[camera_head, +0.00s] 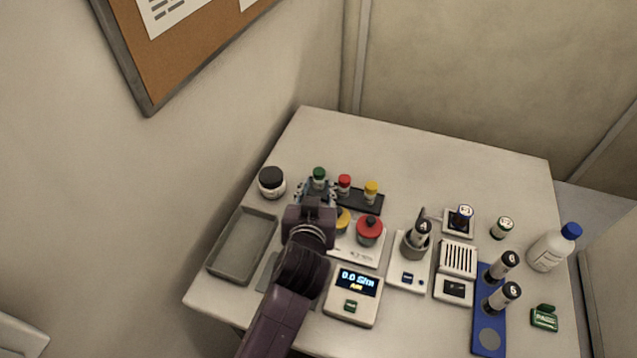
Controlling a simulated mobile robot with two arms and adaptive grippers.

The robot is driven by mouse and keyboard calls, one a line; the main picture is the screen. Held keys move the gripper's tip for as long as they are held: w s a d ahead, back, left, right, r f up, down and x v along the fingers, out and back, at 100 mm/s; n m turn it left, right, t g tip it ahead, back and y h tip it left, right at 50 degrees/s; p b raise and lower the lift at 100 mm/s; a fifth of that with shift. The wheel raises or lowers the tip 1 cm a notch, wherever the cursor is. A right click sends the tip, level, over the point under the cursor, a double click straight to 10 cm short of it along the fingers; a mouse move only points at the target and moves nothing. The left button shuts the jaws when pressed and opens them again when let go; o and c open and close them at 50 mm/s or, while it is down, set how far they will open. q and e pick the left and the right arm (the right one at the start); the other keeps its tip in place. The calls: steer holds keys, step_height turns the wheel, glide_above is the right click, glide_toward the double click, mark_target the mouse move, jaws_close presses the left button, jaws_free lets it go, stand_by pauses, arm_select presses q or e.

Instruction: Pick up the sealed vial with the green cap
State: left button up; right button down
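The vial with the green cap (319,173) stands at the left end of a dark rack, next to a red-capped vial (344,182) and a yellow-capped vial (371,188). My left gripper (318,188) reaches in from the front, right at the green-capped vial. Its fingers look spread, one on each side of the vial, and the green cap shows just beyond them. The vial's lower body is mostly hidden by the gripper, and I cannot tell whether the fingers touch it. My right gripper is not in view.
A dark-lidded jar (271,182) and a grey tray (243,246) are at left. Close by are a red knob (369,229), a partly hidden yellow knob and a scale (353,295). Several instruments and a blue-capped bottle (553,247) fill the right. The table's back is clear.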

mark_target(318, 176)
arm_select(q)
steer(key=shift+w+f, duration=0.2)
steer(key=shift+w, duration=0.25)
steer(key=b+x, duration=0.3)
steer(key=x, duration=0.1)
steer(key=shift+w+f, duration=0.1)
steer(key=shift+w+b, duration=0.3)
steer(key=shift+w, duration=0.05)
steer(key=shift+s, duration=0.1)
jaws_close()
